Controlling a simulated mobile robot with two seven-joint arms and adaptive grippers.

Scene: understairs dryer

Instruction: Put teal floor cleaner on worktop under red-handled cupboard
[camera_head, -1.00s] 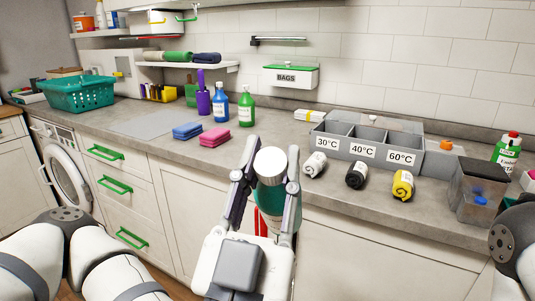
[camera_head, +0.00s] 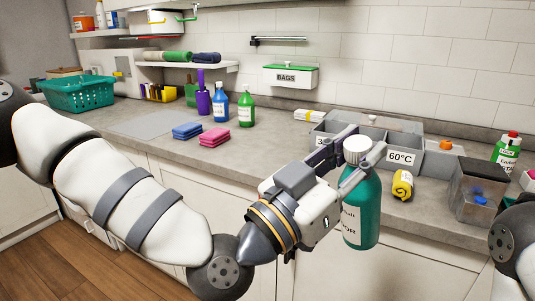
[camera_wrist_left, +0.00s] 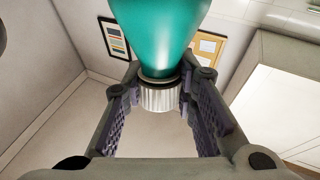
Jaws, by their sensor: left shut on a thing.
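The teal floor cleaner (camera_head: 362,212) is a bottle with a white cap and a white label. My left gripper (camera_head: 358,158) is shut on it near the cap, and the bottle hangs upright in front of the worktop's front edge. In the left wrist view the teal bottle (camera_wrist_left: 158,32) and its ribbed cap (camera_wrist_left: 159,96) sit between the fingers. The grey worktop (camera_head: 262,150) runs along the wall. The red handle is not visible now; the bottle and my left arm cover part of the cupboard fronts. My right gripper is out of view.
A grey sorting bin (camera_head: 438,160) stands at the back right, with a yellow rolled cloth (camera_head: 402,184) before it. A dark clear container (camera_head: 478,192) is farther right. Pink cloths (camera_head: 214,137) and blue cloths (camera_head: 187,130) lie left; worktop right of them is bare.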

